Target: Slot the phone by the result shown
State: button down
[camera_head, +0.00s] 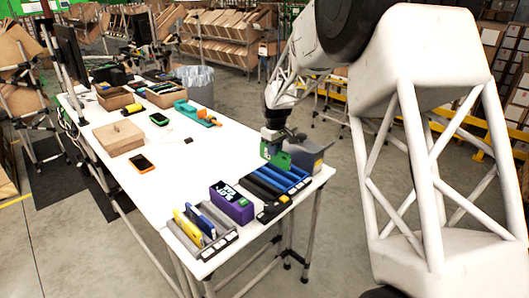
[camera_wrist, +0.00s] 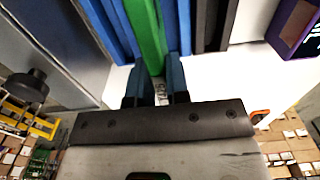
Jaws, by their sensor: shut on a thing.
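My gripper (camera_head: 277,142) is shut on a green phone-like slab (camera_head: 276,156), above the far end of a rack with blue dividers (camera_head: 270,178). In the wrist view, the two fingertips (camera_wrist: 157,75) pinch the slab (camera_wrist: 147,35), which is seen edge-on and lines up with the blue dividers (camera_wrist: 104,24). I cannot tell how deep it sits among them. A purple box with a lit display (camera_head: 232,202) stands left of the rack; its reading is too small to be sure of. It also shows in the wrist view (camera_wrist: 292,25).
A grey rack (camera_head: 203,238) with yellow and blue slabs stands at the near table end. A grey bin (camera_head: 309,155) is close to my gripper. An orange-edged phone (camera_head: 142,163), a wooden box (camera_head: 118,138) and a teal tool (camera_head: 196,113) lie farther off.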

jog(key=w+d, duration=0.1)
jog(key=d, duration=0.1)
jog(key=w+d+f, duration=0.1)
jog(key=w, duration=0.1)
jog(key=w+d+f, duration=0.1)
jog(key=w+d, duration=0.1)
jog(key=shift+d+f, duration=0.1)
jog(key=shift+d, duration=0.25)
jog(key=shift+f, duration=0.3)
jog(key=shift+f, duration=2.1)
jog(key=shift+f, duration=0.4)
dwell(0.3)
jog(key=c, duration=1)
grip_release()
jog(key=shift+r, duration=3.9)
